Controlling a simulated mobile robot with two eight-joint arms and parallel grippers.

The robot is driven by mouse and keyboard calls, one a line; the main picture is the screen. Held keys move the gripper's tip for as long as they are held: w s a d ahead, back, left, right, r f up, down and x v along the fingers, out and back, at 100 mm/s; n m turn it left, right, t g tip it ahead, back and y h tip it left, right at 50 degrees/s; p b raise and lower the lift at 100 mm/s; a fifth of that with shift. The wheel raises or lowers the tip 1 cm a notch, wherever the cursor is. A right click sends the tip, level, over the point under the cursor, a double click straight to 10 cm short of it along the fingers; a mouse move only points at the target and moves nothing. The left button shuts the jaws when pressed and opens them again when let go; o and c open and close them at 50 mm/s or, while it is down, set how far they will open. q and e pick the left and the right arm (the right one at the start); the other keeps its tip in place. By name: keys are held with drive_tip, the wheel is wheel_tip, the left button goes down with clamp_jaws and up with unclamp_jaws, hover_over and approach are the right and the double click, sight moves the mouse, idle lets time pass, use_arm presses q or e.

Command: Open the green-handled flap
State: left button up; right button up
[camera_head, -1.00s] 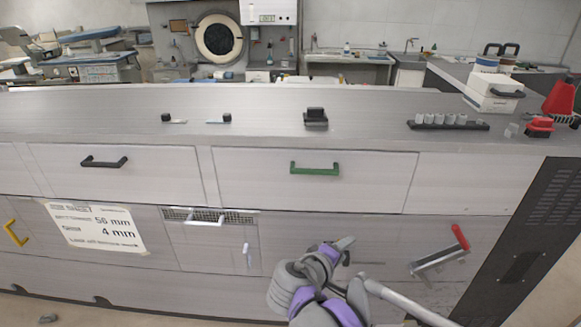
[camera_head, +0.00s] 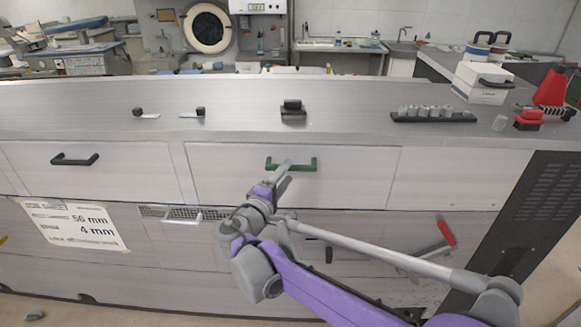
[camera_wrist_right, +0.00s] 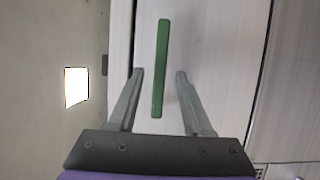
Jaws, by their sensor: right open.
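The flap (camera_head: 350,170) is a pale grey front panel with a green bar handle (camera_head: 304,164) near its top edge; it looks shut. My right gripper (camera_head: 284,168) is at the handle's left half in the head view. In the right wrist view the open fingers (camera_wrist_right: 160,80) stand on either side of the green handle (camera_wrist_right: 160,65), with gaps on both sides. The handle's bar lies between the fingers and is not gripped. My left gripper is in neither view.
A panel with a black handle (camera_head: 75,159) is to the left. Below are a job sheet (camera_head: 75,225) and a red-handled lever (camera_head: 446,232). The worktop holds a row of grey cylinders (camera_head: 434,115), a white box (camera_head: 483,84) and a red cone (camera_head: 551,87).

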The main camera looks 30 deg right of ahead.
sight(290, 169)
drive_tip(key=shift+x, duration=1.85)
clamp_jaws()
